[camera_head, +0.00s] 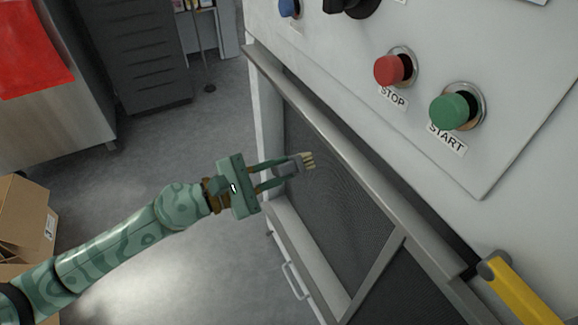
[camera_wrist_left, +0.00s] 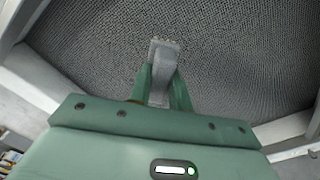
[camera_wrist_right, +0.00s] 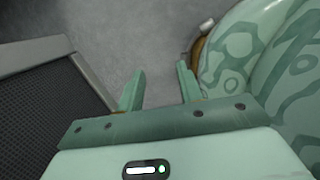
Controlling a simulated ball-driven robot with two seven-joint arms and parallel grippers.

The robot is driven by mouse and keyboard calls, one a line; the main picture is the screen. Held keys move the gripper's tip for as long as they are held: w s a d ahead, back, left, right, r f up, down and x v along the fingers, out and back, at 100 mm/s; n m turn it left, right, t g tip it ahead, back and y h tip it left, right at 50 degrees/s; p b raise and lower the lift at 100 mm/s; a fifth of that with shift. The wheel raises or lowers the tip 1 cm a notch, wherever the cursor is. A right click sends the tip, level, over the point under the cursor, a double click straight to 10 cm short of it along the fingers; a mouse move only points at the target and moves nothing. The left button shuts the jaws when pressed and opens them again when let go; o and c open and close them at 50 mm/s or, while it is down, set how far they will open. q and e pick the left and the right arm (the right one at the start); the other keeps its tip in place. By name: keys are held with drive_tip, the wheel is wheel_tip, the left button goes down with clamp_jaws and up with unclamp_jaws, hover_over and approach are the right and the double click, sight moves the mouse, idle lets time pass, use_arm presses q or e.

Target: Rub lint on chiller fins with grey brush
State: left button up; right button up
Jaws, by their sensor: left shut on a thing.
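My left gripper (camera_head: 278,176) comes in from the left in the head view and is shut on the grey brush (camera_head: 288,167). The brush has a grey body and short pale bristles that point toward the dark mesh-like fins panel (camera_head: 345,195). In the left wrist view the brush (camera_wrist_left: 161,75) stands between the fingers with its bristle end against or just in front of the fins (camera_wrist_left: 240,60); I cannot tell if it touches. I cannot make out separate lint. My right gripper (camera_wrist_right: 160,85) shows only in its own wrist view, with its fingers apart and nothing between them.
Above the fins is a white control panel with a red STOP button (camera_head: 390,69) and a green START button (camera_head: 450,111). A yellow handle (camera_head: 520,290) juts out at lower right. Cardboard boxes (camera_head: 25,215) stand at left. The grey floor between is clear.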

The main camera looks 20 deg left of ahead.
use_arm(q)
drive_tip(key=shift+f+b+v, duration=0.25)
drive_tip(key=shift+b+v, duration=0.45)
drive_tip(key=shift+v, duration=0.35)
drive_tip(key=shift+s+a+r, duration=0.15)
drive_tip(key=shift+s+a, duration=0.15)
drive_tip(key=shift+s, duration=0.05)
drive_tip(key=shift+r, duration=0.15)
